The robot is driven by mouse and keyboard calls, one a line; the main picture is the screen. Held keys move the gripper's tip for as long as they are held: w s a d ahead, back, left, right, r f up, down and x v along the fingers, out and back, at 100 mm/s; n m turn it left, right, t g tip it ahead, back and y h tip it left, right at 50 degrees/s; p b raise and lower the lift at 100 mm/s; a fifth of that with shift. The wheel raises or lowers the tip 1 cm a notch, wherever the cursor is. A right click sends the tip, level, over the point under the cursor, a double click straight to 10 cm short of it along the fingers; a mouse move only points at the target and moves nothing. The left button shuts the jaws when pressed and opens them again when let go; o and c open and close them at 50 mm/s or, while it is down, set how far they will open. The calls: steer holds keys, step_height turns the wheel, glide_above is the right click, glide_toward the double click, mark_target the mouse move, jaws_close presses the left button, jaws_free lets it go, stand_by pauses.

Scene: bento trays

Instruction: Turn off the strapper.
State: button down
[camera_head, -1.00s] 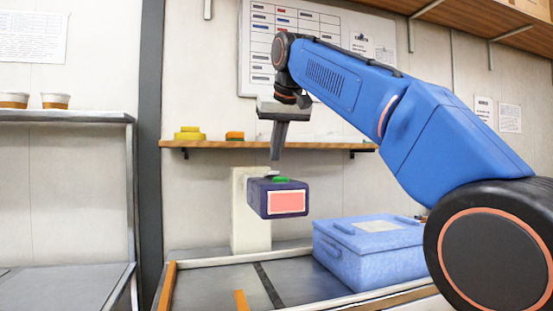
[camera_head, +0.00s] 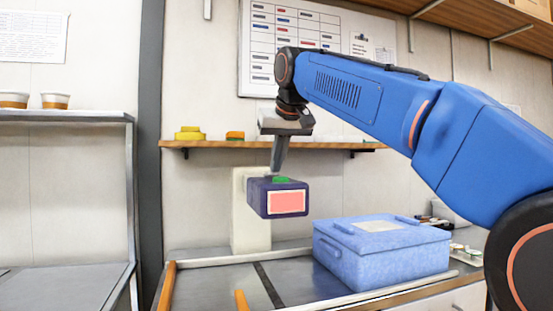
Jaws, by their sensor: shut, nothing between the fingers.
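The strapper is a dark purple box-shaped head (camera_head: 278,197) with a pink front panel, on a cream column (camera_head: 240,221) behind the metal bench. A green button (camera_head: 281,180) sits on top of the head. My gripper (camera_head: 276,174) is shut and points down, its fingertips at the top of the head beside the green button. I cannot tell whether the tips touch the button or stay just above it.
A blue lidded box (camera_head: 382,252) sits on the bench to the right of the strapper. A wooden shelf (camera_head: 215,144) with yellow and orange items runs behind my gripper. A metal rack (camera_head: 70,117) with cups stands at the left. The bench's left part is mostly clear.

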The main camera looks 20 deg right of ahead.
steer(key=shift+s+f+t, duration=0.25)
steer(key=shift+f+t, duration=0.15)
steer(key=shift+t, duration=0.2)
steer(key=shift+w, duration=0.1)
steer(key=shift+r, duration=0.1)
steer(key=shift+r, duration=0.65)
steer(key=shift+r, duration=0.15)
